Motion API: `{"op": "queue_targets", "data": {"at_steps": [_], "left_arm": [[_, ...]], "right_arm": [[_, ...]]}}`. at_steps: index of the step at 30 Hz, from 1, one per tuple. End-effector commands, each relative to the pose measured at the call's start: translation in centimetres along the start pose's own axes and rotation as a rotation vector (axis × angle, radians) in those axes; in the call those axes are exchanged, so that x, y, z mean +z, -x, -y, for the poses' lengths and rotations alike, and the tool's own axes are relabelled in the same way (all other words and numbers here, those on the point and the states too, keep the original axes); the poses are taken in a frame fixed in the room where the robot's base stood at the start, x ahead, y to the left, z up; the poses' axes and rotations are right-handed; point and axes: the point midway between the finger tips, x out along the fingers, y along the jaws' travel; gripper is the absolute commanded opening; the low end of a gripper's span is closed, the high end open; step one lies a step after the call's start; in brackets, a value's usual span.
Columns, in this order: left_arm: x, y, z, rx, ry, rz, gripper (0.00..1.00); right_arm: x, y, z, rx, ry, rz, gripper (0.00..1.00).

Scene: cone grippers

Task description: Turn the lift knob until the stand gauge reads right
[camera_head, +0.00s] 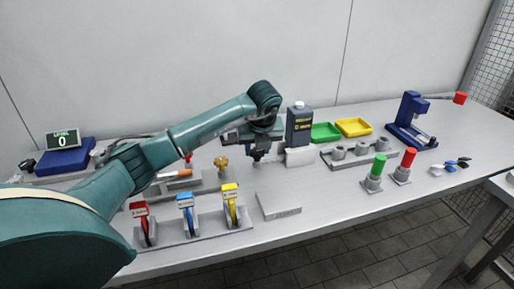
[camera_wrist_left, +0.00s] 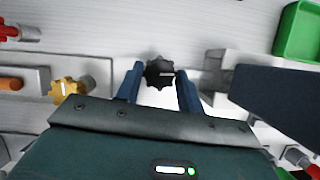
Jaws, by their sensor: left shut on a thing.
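A small display (camera_head: 63,140) on a blue stand (camera_head: 62,160) at the far left reads "LEVEL 0". My left gripper (camera_wrist_left: 158,85) is shut on a black lobed knob (camera_wrist_left: 159,72), with one blue finger on each side of it. In the head view my left gripper (camera_head: 257,153) is low over the middle of the table and mostly covers that knob. A brass knob (camera_head: 221,163) stands to its left and also shows in the wrist view (camera_wrist_left: 66,88). No label on either knob is readable. My right gripper is not in view.
Red, blue and yellow levers (camera_head: 185,202) stand in front, beside a flat grey block (camera_head: 278,205). Green (camera_head: 325,132) and yellow trays (camera_head: 353,127) lie behind. Green and red posts (camera_head: 376,170) stand farther right.

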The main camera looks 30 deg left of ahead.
Motion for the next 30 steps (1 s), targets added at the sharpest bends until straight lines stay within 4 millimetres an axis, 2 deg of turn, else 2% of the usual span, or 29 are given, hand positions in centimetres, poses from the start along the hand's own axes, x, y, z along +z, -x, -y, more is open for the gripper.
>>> {"op": "queue_targets", "data": {"at_steps": [9,22,23,30], "left_arm": [[0.08,0.07,0.06,0.028,0.072,0.001,0.15],[0.08,0.07,0.07,0.030,0.077,0.000,0.15],[0.08,0.07,0.07,0.030,0.077,0.000,0.40],[0.05,0.04,0.07,0.030,0.076,0.000,0.59]], "right_arm": [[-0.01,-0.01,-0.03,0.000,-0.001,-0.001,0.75],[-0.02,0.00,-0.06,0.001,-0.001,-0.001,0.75],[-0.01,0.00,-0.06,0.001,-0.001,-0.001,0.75],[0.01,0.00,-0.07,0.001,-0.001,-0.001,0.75]]}}
